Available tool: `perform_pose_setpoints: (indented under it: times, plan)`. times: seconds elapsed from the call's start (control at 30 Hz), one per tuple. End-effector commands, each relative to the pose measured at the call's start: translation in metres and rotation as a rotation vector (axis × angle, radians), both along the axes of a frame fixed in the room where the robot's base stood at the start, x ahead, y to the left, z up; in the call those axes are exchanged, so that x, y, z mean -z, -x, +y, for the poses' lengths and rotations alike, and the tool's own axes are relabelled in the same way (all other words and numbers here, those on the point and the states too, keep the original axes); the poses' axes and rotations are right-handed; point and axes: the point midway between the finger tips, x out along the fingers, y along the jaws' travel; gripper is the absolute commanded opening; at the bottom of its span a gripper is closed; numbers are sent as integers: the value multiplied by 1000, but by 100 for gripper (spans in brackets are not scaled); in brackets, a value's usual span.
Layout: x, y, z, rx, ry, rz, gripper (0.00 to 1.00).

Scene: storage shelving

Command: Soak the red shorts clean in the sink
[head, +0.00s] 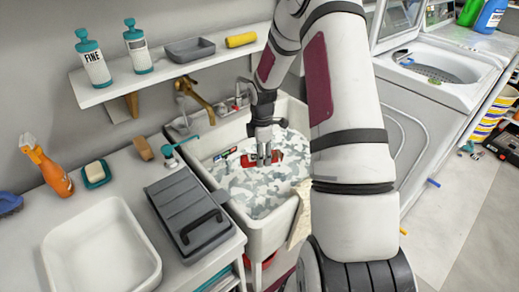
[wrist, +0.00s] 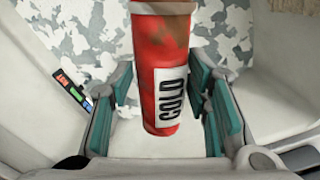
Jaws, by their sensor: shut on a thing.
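The red shorts (wrist: 165,45) show in the wrist view as a red roll with brown stains and a white label reading COLD. My gripper (head: 264,158) is down inside the sink, with its teal-padded fingers on both sides of the roll, shut on it. In the head view the red shorts (head: 276,157) show partly behind the fingers. The white sink (head: 270,232) holds a surface with a grey-and-white patchy pattern. I cannot tell whether the shorts touch that surface or hang just above it.
A brass tap (head: 197,97) stands at the sink's back. A grey lidded box (head: 185,212), a white tray (head: 100,245) and an orange spray bottle (head: 48,172) are on the left counter. A shelf (head: 120,88) hangs above. A washing machine (head: 425,110) stands right.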

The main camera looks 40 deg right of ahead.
Motion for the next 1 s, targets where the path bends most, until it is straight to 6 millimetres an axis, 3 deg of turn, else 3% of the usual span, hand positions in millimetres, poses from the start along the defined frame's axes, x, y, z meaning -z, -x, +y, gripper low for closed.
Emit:
perform_pose_setpoints:
  times: [1.0]
  plan:
    - [132, -1, 1, 0, -1, 0, 12]
